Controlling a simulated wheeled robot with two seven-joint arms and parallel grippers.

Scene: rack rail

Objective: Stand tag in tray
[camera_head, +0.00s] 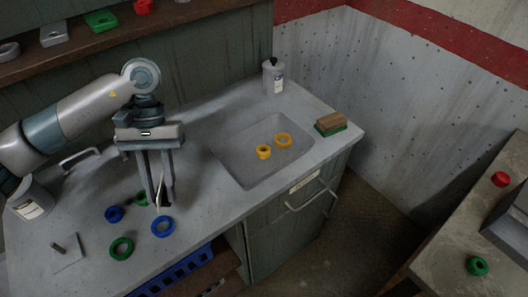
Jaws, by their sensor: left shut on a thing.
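My left gripper (157,200) points down over the counter, left of the sink. It is shut on a thin pale piece (159,190), seen edge-on between the fingers, which I take to be the tag. Its lower end is near the blue and green rings; I cannot tell whether it touches the counter. I cannot make out a tray for certain; a small flat grey plate with a short dark peg (67,262) lies at the front left. My right gripper is not in view.
Blue rings (163,227) and green rings (121,248) lie around the gripper. A labelled canister (30,200) is at left.

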